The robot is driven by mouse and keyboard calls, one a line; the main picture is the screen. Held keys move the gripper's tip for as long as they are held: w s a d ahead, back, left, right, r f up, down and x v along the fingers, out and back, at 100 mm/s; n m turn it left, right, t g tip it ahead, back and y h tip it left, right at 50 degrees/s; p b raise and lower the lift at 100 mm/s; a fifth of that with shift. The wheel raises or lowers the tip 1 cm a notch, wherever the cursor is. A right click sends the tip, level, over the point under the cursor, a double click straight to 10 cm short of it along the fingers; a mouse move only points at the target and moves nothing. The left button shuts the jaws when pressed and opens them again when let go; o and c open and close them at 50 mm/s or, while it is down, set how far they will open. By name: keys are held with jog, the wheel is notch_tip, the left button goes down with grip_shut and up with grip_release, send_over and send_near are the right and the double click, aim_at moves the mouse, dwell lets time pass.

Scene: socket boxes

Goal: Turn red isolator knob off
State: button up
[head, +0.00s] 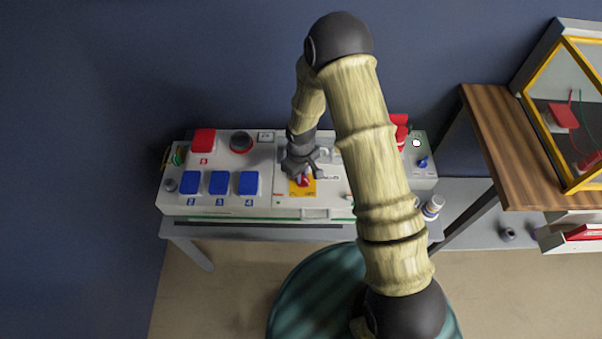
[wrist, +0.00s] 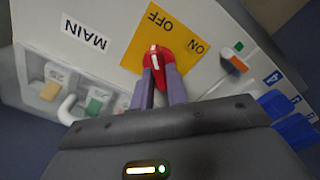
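The red isolator knob (wrist: 157,54) sits on a yellow plate (wrist: 140,47) marked OFF and ON in the wrist view. A white mark on the knob runs towards the OFF lettering. The fingertips hide part of the knob. In the head view my gripper (head: 301,177) reaches down over the yellow plate (head: 305,193) on the grey socket box (head: 265,208), covering most of the knob.
Blue covers (head: 219,183), a red cover (head: 203,141) and a dark round socket (head: 240,142) lie left of the knob. A wooden table (head: 490,130) with a yellow-framed case (head: 570,110) stands at right.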

jog(key=o, duration=0.3)
notch_tip(320, 180, up, 17)
jog(key=shift+r+p, duration=0.2)
jog(key=shift+p, duration=0.15)
dwell(0.7)
jog(key=s+d+r+m+t+p, duration=0.2)
jog(key=s+d+r+m+p, duration=0.6)
jog(key=s+d+r, duration=0.5)
notch_tip(320, 180, up, 4)
jog(key=shift+d+r+m+t, duration=0.1)
jog(key=shift+d+m+t, duration=0.25)
jog(key=shift+d, duration=0.25)
